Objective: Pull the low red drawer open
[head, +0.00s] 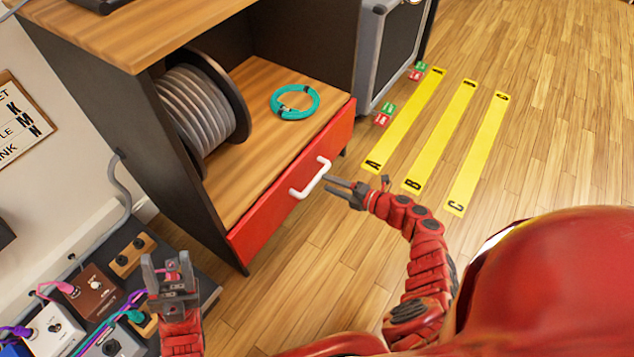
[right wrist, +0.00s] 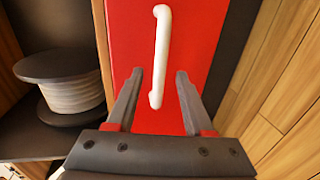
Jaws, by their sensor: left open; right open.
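The low red drawer (head: 262,218) sits at the bottom of a dark cabinet with a wooden shelf, its front looking flush with the cabinet. Its white bar handle (head: 311,178) is on the front. In the right wrist view the red front (right wrist: 200,45) fills the middle and the white handle (right wrist: 160,55) runs upright. My right gripper (head: 337,184) is open just in front of the handle; in the wrist view its fingers (right wrist: 158,88) lie on either side of the handle's near end. Contact cannot be told. My left gripper (head: 167,264) is open and empty at lower left, over the pedals.
A grey cable reel (head: 200,105) and a teal coiled cable (head: 295,102) sit on the shelf above the drawer. Pedals with cables (head: 95,292) lie at lower left. Yellow floor strips (head: 440,135) lie right of an amp (head: 395,50). The wooden floor before the drawer is clear.

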